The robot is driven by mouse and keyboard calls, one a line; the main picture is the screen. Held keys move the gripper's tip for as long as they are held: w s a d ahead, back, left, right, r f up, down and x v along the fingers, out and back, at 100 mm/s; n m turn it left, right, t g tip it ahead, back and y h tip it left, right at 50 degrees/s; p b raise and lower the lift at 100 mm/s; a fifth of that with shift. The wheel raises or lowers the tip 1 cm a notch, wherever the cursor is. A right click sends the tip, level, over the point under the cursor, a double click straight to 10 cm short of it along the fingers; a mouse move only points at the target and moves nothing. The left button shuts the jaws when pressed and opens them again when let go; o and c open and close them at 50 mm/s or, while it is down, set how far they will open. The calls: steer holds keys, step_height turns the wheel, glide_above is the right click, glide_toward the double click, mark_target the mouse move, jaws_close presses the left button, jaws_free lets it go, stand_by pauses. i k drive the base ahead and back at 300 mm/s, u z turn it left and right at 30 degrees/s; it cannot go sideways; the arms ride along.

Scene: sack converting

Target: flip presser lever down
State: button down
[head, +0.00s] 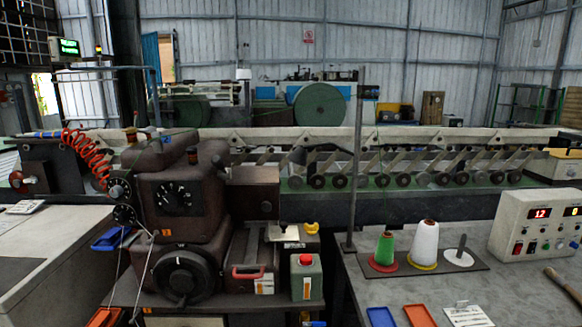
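A dark brown sewing machine (175,205) stands left of the middle, with a dial on its upper body and a black handwheel (183,277) low on its front. To its right is a light plate (285,235) with a small dark part above it. A red handle (248,272) lies low in front of the machine. A yellow curved piece (311,228) sits right of the plate. I cannot tell for sure which part is the presser lever, or whether it is up or down. My gripper is not in view.
A green bottle with a red cap (306,277) stands just right of the machine. An upright pole (356,160) rises beside the right table (400,285). That table holds thread cones (424,245), a control box (535,228) and small trays (380,317). A roller conveyor (420,180) runs behind.

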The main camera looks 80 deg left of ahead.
mark_target(217, 161)
steer(key=i, duration=0.8)
steer(key=u, duration=4.45)
steer(key=i, duration=0.45)
steer(key=z, duration=0.9)
